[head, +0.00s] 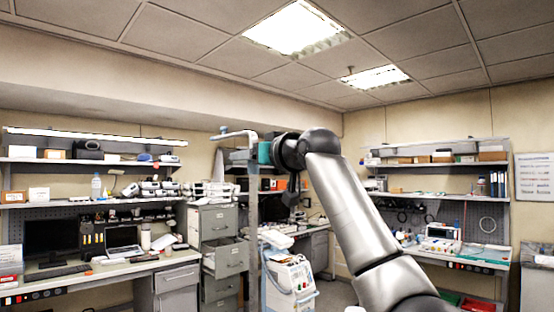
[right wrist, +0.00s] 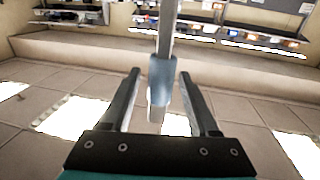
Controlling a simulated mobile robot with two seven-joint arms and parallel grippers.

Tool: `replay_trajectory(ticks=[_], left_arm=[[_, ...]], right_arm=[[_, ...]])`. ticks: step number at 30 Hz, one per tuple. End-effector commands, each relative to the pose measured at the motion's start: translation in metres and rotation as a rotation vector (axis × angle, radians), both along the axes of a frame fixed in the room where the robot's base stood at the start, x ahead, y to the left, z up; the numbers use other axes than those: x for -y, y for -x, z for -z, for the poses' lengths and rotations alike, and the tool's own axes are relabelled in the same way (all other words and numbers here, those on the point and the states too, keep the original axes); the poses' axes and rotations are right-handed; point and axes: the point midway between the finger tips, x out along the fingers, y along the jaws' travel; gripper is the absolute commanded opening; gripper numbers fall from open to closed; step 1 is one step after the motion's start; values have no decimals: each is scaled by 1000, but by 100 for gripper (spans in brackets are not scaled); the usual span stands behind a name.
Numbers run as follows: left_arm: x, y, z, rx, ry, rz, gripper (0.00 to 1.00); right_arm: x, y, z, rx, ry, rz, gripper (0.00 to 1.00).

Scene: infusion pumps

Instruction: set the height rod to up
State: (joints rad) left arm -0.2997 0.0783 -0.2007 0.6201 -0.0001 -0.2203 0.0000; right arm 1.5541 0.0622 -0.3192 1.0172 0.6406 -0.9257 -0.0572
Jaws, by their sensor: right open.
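The height rod (head: 253,205) is a grey upright pole in the middle of the head view, with a bent pale arm (head: 238,134) at its top. In the right wrist view, which appears upside down, the rod (right wrist: 166,35) runs from the top edge to a pale blue-grey piece (right wrist: 162,78). My right gripper (head: 241,157) is at the upper part of the rod. Its open fingers (right wrist: 161,73) stand on either side of the blue-grey piece, with a visible gap at each side. The left gripper is not in view.
A white wheeled machine (head: 290,283) stands near the rod's lower part. A grey filing cabinet (head: 213,222) with an open drawer is behind to the left. Cluttered benches line both sides, with a laptop (head: 123,239) on the left one.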

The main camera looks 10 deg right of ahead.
Motion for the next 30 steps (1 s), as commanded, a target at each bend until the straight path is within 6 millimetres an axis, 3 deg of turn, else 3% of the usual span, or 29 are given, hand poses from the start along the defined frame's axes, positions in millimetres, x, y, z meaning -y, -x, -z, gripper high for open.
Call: replay_trajectory(ticks=[3, 21, 30], left_arm=[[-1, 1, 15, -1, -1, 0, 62], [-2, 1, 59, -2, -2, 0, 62], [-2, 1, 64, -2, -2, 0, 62]], right_arm=[[8, 15, 4, 5, 1, 2, 61], [54, 106, 2, 5, 0, 3, 61], [62, 122, 0, 2, -1, 1, 61]])
